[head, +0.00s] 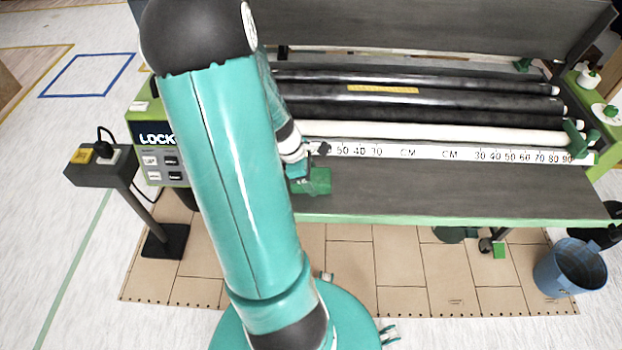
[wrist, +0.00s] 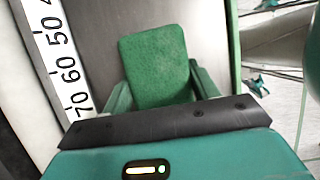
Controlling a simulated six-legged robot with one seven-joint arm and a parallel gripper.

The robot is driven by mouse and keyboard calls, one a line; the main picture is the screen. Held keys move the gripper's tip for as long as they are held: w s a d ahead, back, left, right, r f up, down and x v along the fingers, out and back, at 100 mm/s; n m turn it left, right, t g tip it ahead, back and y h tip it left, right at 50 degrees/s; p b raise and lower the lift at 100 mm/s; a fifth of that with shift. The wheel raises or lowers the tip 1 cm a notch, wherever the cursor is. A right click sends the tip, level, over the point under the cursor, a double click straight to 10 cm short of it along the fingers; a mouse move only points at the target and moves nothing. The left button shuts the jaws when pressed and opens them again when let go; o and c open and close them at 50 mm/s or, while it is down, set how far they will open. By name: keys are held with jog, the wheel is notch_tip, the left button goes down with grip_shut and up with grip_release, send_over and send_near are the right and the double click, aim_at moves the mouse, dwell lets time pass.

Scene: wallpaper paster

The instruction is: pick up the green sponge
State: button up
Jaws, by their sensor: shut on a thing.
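The green sponge (wrist: 156,66) is a rectangular block in the middle of the wrist view, between the two green fingers of my gripper (wrist: 160,86). My gripper is shut on it, one finger at each side. In the head view the sponge (head: 316,182) shows at the near left part of the grey shelf of the pasting machine, below my gripper (head: 303,178). My arm hides part of the area there. I cannot tell whether the sponge touches the shelf.
The pasting machine has black and white rollers (head: 420,110) and a white ruler strip (head: 450,152) behind the shelf (head: 450,188). A control box (head: 100,170) stands at the left. A blue bucket (head: 570,268) stands on the floor at the right. The shelf's right part is clear.

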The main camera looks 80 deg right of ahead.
notch_tip(320, 180, up, 11)
jog(key=shift+f, duration=0.2)
jog(key=o, duration=0.4)
jog(key=c, duration=0.4)
jog(key=shift+d, duration=0.1)
